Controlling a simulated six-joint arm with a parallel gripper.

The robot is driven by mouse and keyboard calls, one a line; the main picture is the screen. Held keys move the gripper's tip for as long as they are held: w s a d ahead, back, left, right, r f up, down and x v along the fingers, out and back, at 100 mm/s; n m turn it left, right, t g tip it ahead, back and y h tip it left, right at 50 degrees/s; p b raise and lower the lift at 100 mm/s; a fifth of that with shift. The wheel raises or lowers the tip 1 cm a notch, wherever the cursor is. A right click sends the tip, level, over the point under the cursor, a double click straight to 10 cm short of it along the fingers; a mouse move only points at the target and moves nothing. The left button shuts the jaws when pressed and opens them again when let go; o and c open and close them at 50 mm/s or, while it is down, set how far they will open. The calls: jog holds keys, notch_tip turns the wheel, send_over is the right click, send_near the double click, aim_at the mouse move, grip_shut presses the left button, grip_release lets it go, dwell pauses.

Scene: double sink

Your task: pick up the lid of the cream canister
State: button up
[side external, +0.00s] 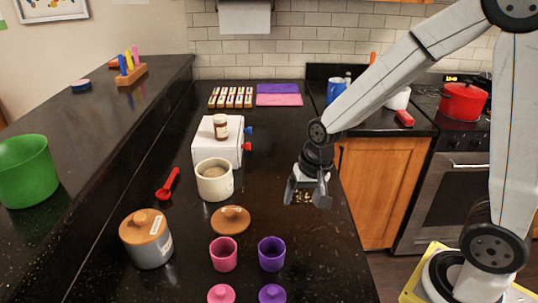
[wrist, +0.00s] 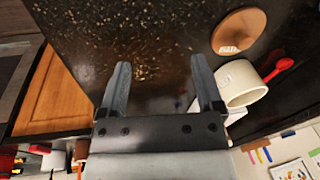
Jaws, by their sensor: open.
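The brown wooden lid with a small knob (side external: 230,219) lies on the dark counter, in front of the cream canister (side external: 214,181). The canister is upright and uncovered, with something brownish inside its rim. My gripper (side external: 307,199) is open and empty above the counter, to the right of the canister and lid, pointing down. In the wrist view, the lid (wrist: 239,31) is at the upper right, outside the fingers, and the cream canister (wrist: 240,84) is beside the right finger. Only bare speckled counter shows between the fingers.
A grey canister with its own wooden lid (side external: 148,240) stands to the left. Pink (side external: 223,255) and purple (side external: 272,254) cups stand in front of the lid. A red spoon (side external: 167,184) and white box (side external: 206,142) with a jar are near the canister. Counter right of the lid is clear.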

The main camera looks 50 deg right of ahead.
aim_at(231, 211)
jog(key=w+a+f+m+y, duration=0.1)
jog(key=w+a+m+y, duration=0.2)
jog(key=w+m, duration=1.1)
jog(key=a+m, duration=0.1)
jog(key=a, duration=0.2)
jog(key=shift+w+g+y, duration=0.2)
jog(key=shift+g+y, duration=0.1)
jog(key=shift+g, duration=0.1)
jog(key=shift+a+f, duration=0.1)
jog(key=shift+f, duration=0.1)
jog(key=shift+x, duration=1.2)
jog(key=shift+f, duration=0.1)
jog(key=shift+x, duration=2.45)
